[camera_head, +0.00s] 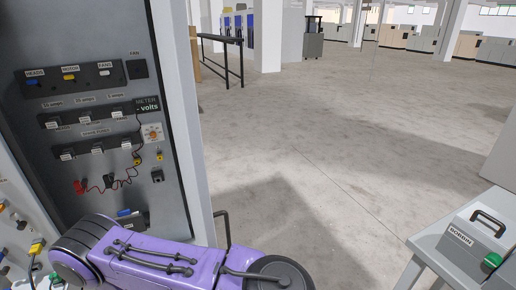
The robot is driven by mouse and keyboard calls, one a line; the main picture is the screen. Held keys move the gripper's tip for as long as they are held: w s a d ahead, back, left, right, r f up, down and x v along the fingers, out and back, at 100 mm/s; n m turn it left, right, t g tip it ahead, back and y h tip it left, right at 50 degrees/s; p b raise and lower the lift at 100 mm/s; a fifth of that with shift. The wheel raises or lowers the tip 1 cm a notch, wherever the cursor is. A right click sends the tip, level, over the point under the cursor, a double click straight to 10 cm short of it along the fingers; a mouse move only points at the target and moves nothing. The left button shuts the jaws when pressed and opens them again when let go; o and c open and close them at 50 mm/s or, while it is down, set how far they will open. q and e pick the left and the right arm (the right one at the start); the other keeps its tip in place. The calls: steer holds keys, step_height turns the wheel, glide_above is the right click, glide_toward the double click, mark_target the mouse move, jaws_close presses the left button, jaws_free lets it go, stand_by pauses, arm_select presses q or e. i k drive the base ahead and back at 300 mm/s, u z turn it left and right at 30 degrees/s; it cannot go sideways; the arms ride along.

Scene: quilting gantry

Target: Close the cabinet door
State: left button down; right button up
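The cabinet stands at the left, with its dark grey switch panel (92,150) exposed. A light grey upright edge (180,110) runs along the panel's right side; I cannot tell whether it is the door or the frame. A thin dark bar (227,226), like a handle, sticks out low to the right of that edge. My purple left arm crosses in front of the cabinet's lower part and hides some of it. Neither my left nor my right gripper shows in this view.
A light table (433,241) at the lower right carries a grey box (470,250) with a black handle and a green knob. A dark-railed bench (222,45) stands farther back. The concrete floor (320,150) between is clear.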

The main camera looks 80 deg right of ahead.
mark_target(170, 23)
steer(key=k, duration=1.1)
steer(key=z, duration=1.4)
steer(key=i, duration=1)
